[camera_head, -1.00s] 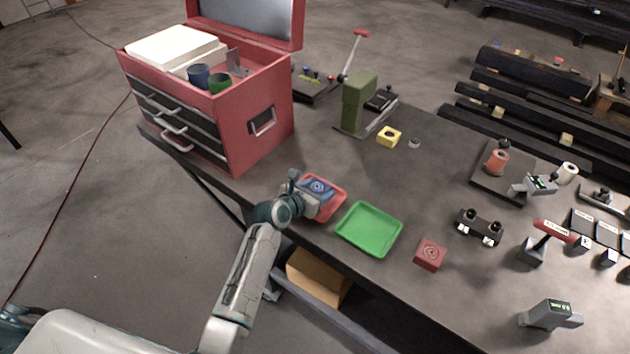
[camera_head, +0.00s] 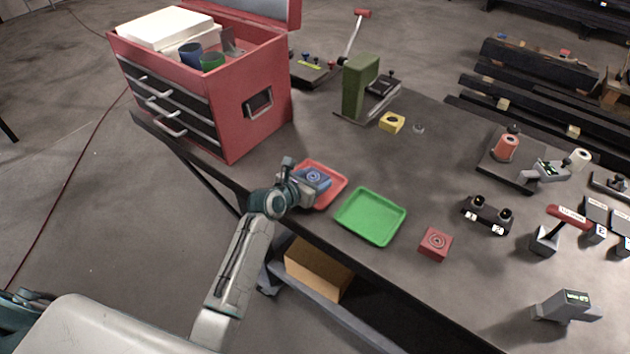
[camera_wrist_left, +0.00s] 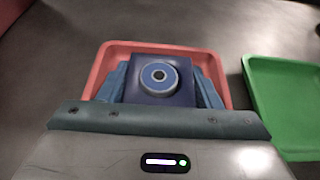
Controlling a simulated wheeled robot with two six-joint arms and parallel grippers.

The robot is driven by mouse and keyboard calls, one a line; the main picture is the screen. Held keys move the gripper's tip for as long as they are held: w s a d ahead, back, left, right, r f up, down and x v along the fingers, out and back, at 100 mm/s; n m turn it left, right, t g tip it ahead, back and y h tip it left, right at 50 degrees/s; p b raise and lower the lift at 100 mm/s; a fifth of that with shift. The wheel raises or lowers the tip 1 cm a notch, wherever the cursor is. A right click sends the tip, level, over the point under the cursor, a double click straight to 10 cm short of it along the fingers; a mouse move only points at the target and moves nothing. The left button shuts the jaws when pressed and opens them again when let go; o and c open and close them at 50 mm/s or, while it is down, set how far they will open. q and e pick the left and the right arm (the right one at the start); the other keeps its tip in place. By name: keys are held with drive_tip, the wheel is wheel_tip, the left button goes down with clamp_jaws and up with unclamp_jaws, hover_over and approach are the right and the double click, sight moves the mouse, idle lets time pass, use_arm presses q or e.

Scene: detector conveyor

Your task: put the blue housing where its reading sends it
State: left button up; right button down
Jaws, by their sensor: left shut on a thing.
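The blue housing (camera_head: 317,177), a square block with a round dial on top, is at the red tray (camera_head: 338,190). It also shows in the left wrist view (camera_wrist_left: 160,88), between my two fingers and over the red tray (camera_wrist_left: 93,75). My left gripper (camera_head: 305,182) is shut on it; whether the housing touches the tray floor I cannot tell. The empty green tray (camera_head: 371,216) is just to the right, and its edge shows in the left wrist view (camera_wrist_left: 285,100). My right gripper is not in view.
A red housing (camera_head: 434,244) sits right of the green tray. A grey device with a green display (camera_head: 567,306) stands at the lower right. A red toolbox (camera_head: 250,125) stands at the back left, a green press (camera_head: 358,88) behind. The table between is clear.

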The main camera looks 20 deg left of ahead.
use_arm(q)
drive_tip(key=o, duration=0.9)
drive_tip(key=shift+s+f, duration=0.1)
drive_tip(key=o, duration=0.3)
drive_tip(key=shift+o, duration=0.2)
drive_tip(key=b+v, duration=0.1)
drive_tip(key=v, duration=1)
drive_tip(key=shift+b, duration=0.35)
drive_tip(key=shift+s+a+r, duration=0.15)
drive_tip(key=shift+s+r, duration=0.15)
drive_tip(key=shift+s, duration=0.15)
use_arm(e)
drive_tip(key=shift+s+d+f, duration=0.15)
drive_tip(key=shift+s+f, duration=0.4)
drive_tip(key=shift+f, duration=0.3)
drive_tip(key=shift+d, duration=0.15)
